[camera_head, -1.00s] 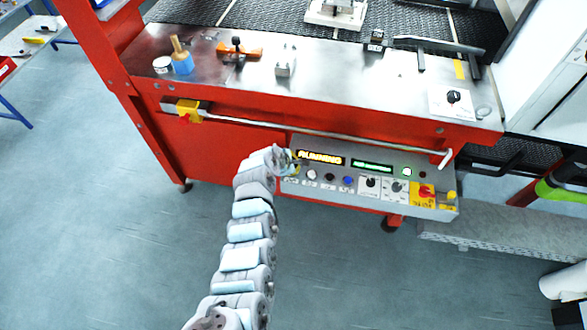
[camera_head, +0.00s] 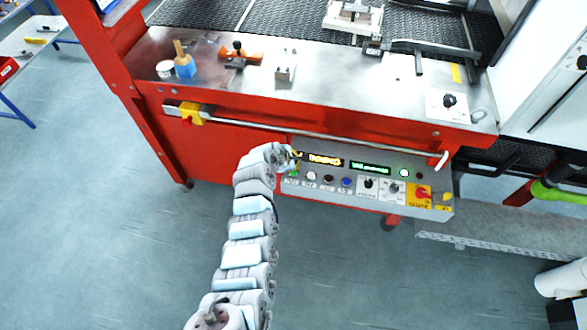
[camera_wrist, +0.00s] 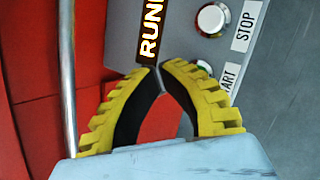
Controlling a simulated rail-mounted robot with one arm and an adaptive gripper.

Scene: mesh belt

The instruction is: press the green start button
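The green start button (camera_wrist: 205,67) shows in the wrist view only as a small green and pale edge beside the START label (camera_wrist: 230,78). My right finger covers most of it. In the head view a bit of green (camera_head: 295,174) shows at the left end of the control panel (camera_head: 432,208), just below my gripper (camera_head: 294,157). In the wrist view my gripper (camera_wrist: 160,67) has its yellow and black fingertips together, with nothing between them. The tips lie over the panel's edge, beside the button. I cannot tell whether they touch the panel.
A white button (camera_wrist: 212,19) labelled STOP sits above the start button in the wrist view. An orange lit display (camera_wrist: 150,35) is beside it. A metal rail (camera_head: 320,134) runs above the panel. Several other buttons and knobs line the panel to the right.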

